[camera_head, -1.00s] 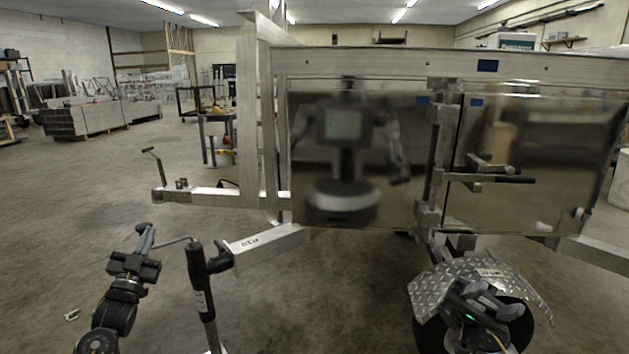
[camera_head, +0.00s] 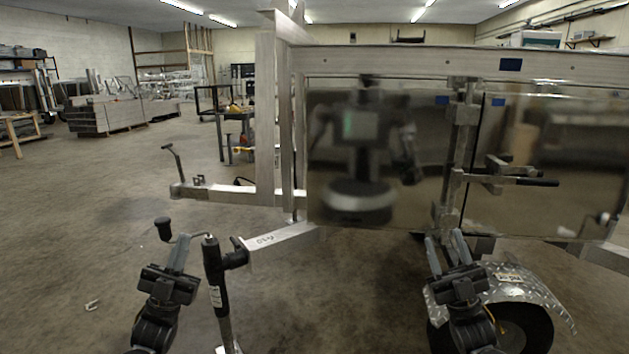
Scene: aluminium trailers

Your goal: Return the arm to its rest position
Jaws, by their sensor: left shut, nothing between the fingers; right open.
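My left gripper (camera_head: 181,242) is at the lower left, its fingers together and pointing up. It is empty. The black knob of a crank handle (camera_head: 163,229) shows just left of its fingertips. The crank's rod passes close to the fingertips; whether they touch I cannot tell. The crank belongs to a black trailer jack (camera_head: 215,275) right of the gripper. My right gripper (camera_head: 447,243) is at the lower right, fingers apart and pointing up, with nothing between them. It is in front of the trailer's fender (camera_head: 515,288) and hides part of it.
An aluminium trailer (camera_head: 400,62) with shiny panels that mirror the robot fills the right half. Its tongue (camera_head: 285,236) reaches towards the jack. A latch handle (camera_head: 535,182) sticks out from the panel. The concrete floor at left is open.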

